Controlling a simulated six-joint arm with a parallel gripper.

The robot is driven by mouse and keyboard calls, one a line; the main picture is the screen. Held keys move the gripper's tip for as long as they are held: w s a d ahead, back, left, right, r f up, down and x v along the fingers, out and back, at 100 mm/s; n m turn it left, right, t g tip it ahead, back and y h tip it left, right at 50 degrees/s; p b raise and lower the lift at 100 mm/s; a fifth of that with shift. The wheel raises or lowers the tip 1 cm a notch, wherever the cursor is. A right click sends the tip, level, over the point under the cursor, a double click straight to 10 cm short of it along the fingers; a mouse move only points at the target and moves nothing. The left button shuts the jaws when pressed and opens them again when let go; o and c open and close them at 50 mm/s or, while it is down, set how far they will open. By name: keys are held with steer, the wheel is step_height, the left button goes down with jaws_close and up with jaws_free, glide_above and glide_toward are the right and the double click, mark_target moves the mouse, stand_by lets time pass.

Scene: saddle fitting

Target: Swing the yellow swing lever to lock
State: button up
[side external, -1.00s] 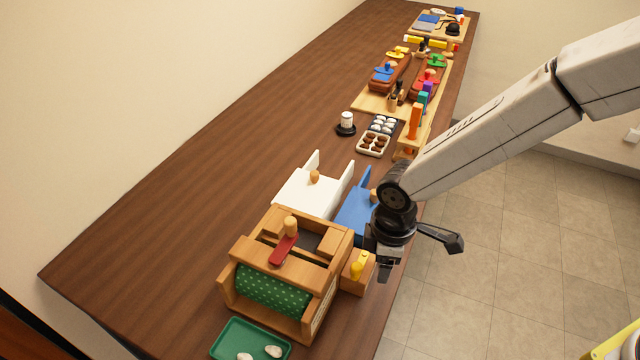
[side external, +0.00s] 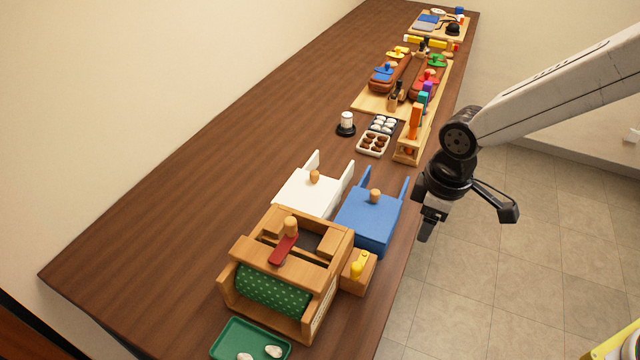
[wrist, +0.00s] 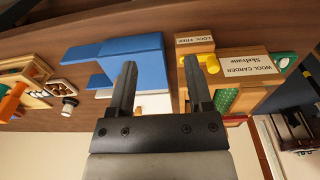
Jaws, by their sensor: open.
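The yellow swing lever (side external: 359,265) sits on a small wooden block (side external: 355,284) at the right side of the wooden wool carder (side external: 327,262). In the wrist view the yellow lever (wrist: 208,62) shows beside a label with LOCK and FREE on it. I cannot tell which word the lever points to. My gripper (side external: 427,230) is open and empty, to the right of the block and apart from the lever, out past the table's right edge. In the wrist view its two fingers (wrist: 160,78) are spread with nothing between them.
A blue box (side external: 370,222) with a wooden knob and a white box (side external: 304,194) stand behind the carder. The carder has a red lever (side external: 283,248) on top and a green drum (side external: 272,290). A green tray (side external: 228,335) lies in front. The table's left side is bare.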

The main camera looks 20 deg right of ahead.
steer(key=s+d+m+t, duration=0.1)
steer(key=s+d+m, duration=0.2)
steer(key=d, duration=0.5)
steer(key=s+d+m, duration=0.3)
steer(key=d+m, duration=0.2)
steer(key=d, duration=0.3)
steer(key=shift+r+m+t, duration=0.15)
steer(key=shift+m+t, duration=0.15)
steer(key=shift+t, duration=0.1)
steer(key=shift+s, duration=0.1)
steer(key=shift+s+d, duration=0.1)
steer(key=shift+d, duration=0.1)
stand_by(0.7)
